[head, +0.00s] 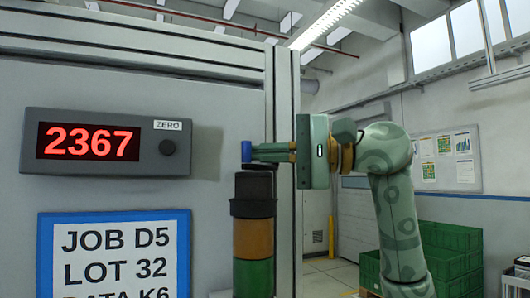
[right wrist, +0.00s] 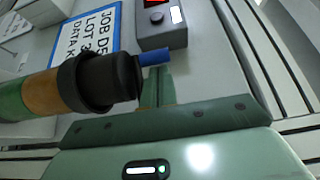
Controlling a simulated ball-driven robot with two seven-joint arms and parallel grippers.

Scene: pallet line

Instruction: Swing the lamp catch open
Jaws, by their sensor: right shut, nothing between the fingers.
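The signal lamp (head: 253,238) stands upright in front of the panel, with a black cap, an orange band and a green band. It also shows lying sideways in the right wrist view (right wrist: 42,92). A small blue tab (head: 246,151), probably the lamp catch, is above the cap; in the right wrist view the tab (right wrist: 154,57) sticks out beside the cap's end. My right gripper (head: 259,153) comes in from the right, shut and empty, its fingertips right at the blue tab. I cannot tell if they touch. My left gripper is out of view.
A grey display box (head: 105,143) with red digits 2367 and a knob is on the panel at left. A blue-framed sign (head: 112,216) is below it. A grey upright post (head: 284,215) stands just behind the lamp. Green crates (head: 452,255) are at the far right.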

